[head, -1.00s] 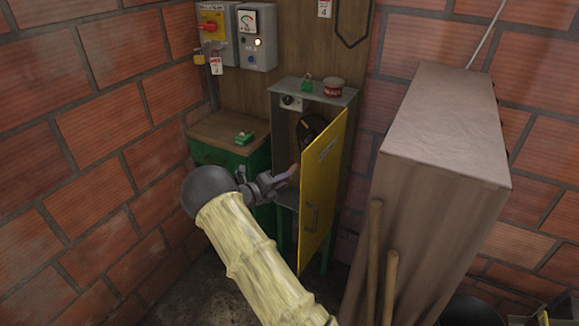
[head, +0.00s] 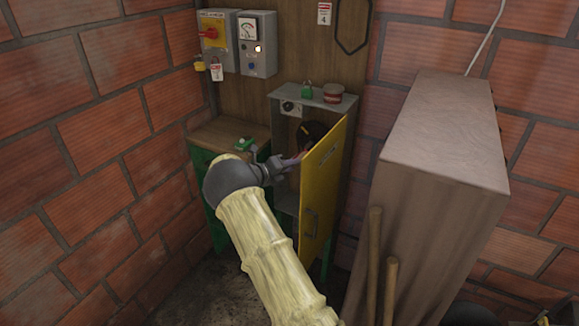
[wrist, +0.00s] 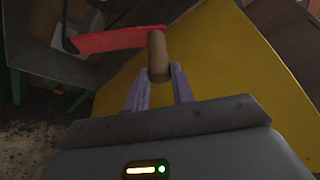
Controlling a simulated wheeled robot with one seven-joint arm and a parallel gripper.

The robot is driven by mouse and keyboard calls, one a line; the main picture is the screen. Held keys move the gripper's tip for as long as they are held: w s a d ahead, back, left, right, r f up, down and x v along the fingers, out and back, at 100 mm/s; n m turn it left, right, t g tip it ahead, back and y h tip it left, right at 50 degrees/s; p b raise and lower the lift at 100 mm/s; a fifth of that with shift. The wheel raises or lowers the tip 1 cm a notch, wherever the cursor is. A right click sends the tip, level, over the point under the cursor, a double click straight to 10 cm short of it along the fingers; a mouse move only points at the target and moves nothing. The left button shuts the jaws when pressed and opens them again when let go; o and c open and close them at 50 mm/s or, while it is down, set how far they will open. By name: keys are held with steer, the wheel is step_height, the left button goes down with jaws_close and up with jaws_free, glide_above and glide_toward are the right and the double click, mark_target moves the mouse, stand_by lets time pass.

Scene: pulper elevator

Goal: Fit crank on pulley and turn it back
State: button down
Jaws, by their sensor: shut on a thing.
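My gripper (head: 298,160) reaches into the open grey cabinet (head: 285,165); its fingers also show in the wrist view (wrist: 160,92). They are shut on the wooden handle of the crank (wrist: 158,58). The crank's red arm (wrist: 115,39) runs left from the handle. In the head view only a small reddish part of the crank shows past the fingertips. The dark pulley (head: 312,130) is inside the cabinet, partly hidden by the door and gripper. I cannot tell whether the crank touches it.
The yellow cabinet door (head: 323,190) stands open close to the right of my gripper and fills much of the wrist view (wrist: 215,65). A green stand (head: 203,165) is left of the cabinet. A tall brown block (head: 430,180) with wooden handles stands at the right.

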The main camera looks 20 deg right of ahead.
mark_target(301, 153)
steer(key=shift+w+d+p, duration=0.25)
steer(key=shift+w+d, duration=0.45)
steer(key=shift+d, duration=0.25)
steer(key=shift+w+d+p, duration=0.2)
steer(key=shift+w+d, duration=0.5)
steer(key=shift+d, duration=0.2)
steer(key=shift+w+d+p, duration=0.25)
steer(key=shift+w+d, duration=0.45)
steer(key=shift+d, duration=0.25)
steer(key=shift+w+d+r+p, duration=0.1)
steer(key=shift+p, duration=0.4)
steer(key=shift+w+d, duration=0.35)
steer(key=shift+d, duration=0.1)
steer(key=shift+w+d, duration=0.85)
steer(key=shift+d, duration=0.25)
stand_by(2.2)
steer(key=shift+w+d, duration=0.15)
steer(key=shift+d, duration=0.05)
steer(key=shift+w, duration=0.1)
stand_by(0.5)
